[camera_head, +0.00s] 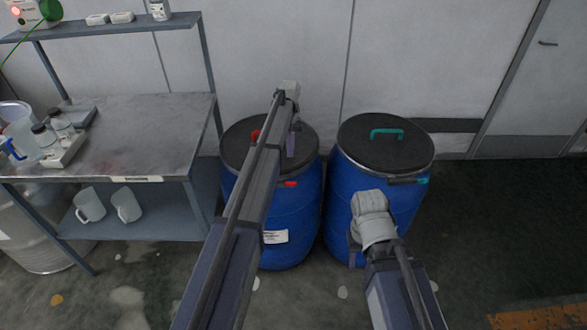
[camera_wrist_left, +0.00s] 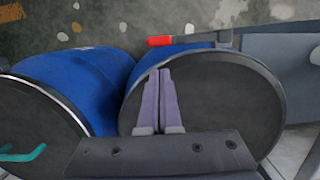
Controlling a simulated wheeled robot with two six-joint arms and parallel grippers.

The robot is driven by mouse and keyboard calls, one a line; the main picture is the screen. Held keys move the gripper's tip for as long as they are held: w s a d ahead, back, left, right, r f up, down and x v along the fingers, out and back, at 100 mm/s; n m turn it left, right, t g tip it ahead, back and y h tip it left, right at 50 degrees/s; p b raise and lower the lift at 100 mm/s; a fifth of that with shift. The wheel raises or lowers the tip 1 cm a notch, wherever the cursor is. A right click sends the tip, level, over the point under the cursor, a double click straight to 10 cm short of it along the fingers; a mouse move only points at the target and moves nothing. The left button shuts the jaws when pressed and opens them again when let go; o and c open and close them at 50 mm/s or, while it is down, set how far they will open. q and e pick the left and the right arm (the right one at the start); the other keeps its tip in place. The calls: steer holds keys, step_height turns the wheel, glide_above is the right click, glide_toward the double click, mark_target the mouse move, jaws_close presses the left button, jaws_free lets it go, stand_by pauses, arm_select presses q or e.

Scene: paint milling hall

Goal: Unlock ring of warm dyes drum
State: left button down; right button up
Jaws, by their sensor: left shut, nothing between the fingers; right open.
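The left blue drum (camera_head: 297,215) has a dark lid (camera_head: 306,155), a red lid handle (camera_head: 255,136) and a white label too small to read. Its ring lever has a red tip (camera_head: 290,184) at the front rim, lying along the rim. The left wrist view shows this red tip (camera_wrist_left: 160,41) beyond my fingers. My left gripper (camera_head: 290,152) is above this lid, shut and empty; its fingers (camera_wrist_left: 160,78) point toward the lever side, apart from the red tip. My right gripper (camera_head: 355,255) is open, low in front of the right drum.
The right blue drum (camera_head: 340,185) stands close beside it, with a teal handle (camera_head: 386,133) and a teal-tipped lever (camera_head: 422,181). A steel bench (camera_head: 140,130) with jugs and bottles is at left. A wall is behind; floor at right is clear.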

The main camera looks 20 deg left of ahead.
arm_select(q)
steer(key=shift+f, duration=0.15)
step_height(320, 180, down, 10)
steer(key=s+b, duration=0.1)
steer(key=b, duration=0.9)
steer(key=shift+s+d, duration=0.25)
steer(key=shift+s, duration=0.15)
steer(key=shift+s+r, duration=0.1)
steer(key=shift+r, duration=0.1)
steer(key=shift+s+d+m, duration=0.2)
steer(key=shift+s+m, duration=0.15)
steer(key=shift+m, duration=0.05)
